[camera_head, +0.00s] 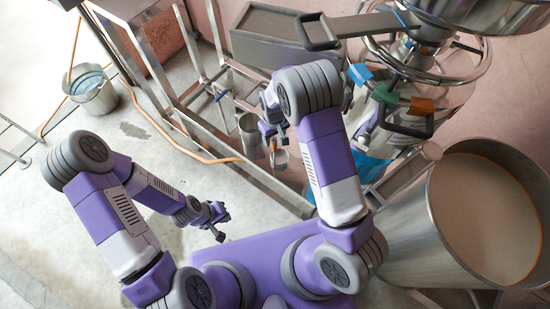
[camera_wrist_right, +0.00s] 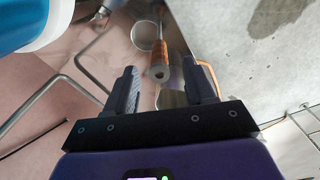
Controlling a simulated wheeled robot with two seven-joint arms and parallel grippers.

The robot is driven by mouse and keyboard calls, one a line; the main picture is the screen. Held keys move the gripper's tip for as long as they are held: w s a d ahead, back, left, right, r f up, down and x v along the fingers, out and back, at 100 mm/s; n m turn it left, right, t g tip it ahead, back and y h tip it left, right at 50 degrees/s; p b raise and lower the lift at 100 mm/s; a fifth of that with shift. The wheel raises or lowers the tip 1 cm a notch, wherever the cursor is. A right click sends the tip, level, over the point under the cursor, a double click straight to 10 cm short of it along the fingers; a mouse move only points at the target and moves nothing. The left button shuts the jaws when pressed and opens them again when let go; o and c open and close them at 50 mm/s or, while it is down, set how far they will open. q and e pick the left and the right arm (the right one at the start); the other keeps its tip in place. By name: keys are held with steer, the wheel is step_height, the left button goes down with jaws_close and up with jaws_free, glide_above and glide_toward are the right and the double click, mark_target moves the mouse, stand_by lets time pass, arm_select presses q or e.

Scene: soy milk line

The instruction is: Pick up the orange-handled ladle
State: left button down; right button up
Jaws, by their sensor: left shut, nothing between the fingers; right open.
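The ladle's orange handle (camera_wrist_right: 160,50) shows in the right wrist view, ahead of the gap between my right gripper's fingers, its end facing the camera. My right gripper (camera_wrist_right: 162,88) is open and nothing is clasped between its fingers. In the head view the orange handle (camera_head: 273,146) is a small strip just below my right gripper (camera_head: 270,132), partly hidden by my arm. A small metal cup (camera_head: 281,159) is beside it; I cannot tell whether it belongs to the ladle. My left gripper (camera_head: 218,222) is shut and empty, over the floor at lower left.
A tall metal cylinder (camera_head: 250,133) stands left of the handle by a metal frame (camera_head: 190,110). A large pot of pale liquid (camera_head: 485,215) is at right. Steel machinery with coiled pipes (camera_head: 440,85) is at upper right. A bucket (camera_head: 95,95) stands on open floor at left.

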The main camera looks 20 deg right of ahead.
mark_target(274, 146)
step_height(274, 146, down, 7)
steer(key=shift+r+b, duration=0.1)
steer(key=shift+b, duration=0.65)
steer(key=shift+r, duration=0.1)
jaws_close()
